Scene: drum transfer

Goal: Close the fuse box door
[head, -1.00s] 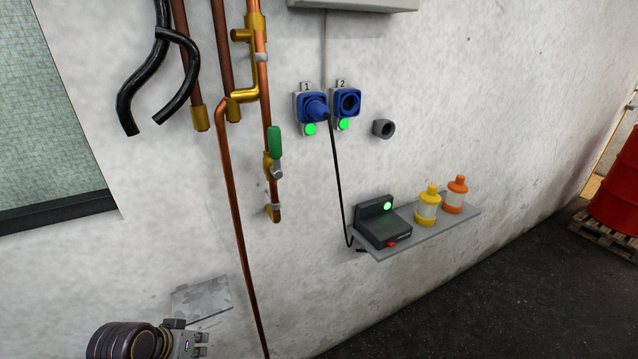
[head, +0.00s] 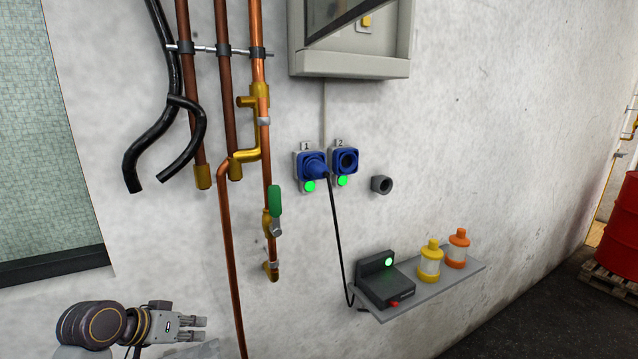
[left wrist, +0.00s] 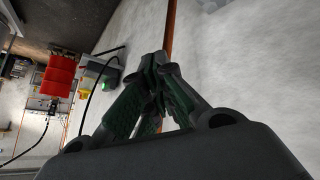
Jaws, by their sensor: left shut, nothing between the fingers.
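The grey fuse box (head: 352,64) is on the wall at the top of the head view, cut off by the upper edge. Its lower part shows a dark slanted shape across the front and a small yellow part inside. How far the door stands open is hard to tell. My left gripper (head: 205,328) is at the lower left of the head view, well below and left of the fuse box, in front of the wall. In the left wrist view its fingers (left wrist: 158,62) meet at the tips, shut and empty. My right gripper is not in view.
Copper pipes (head: 228,260) and black hoses (head: 170,95) run down the wall between my left gripper and the fuse box. Blue sockets (head: 345,161) with a plugged cable sit below the box. A shelf (head: 425,295) holds a black device and two bottles. Wall right of the box is bare.

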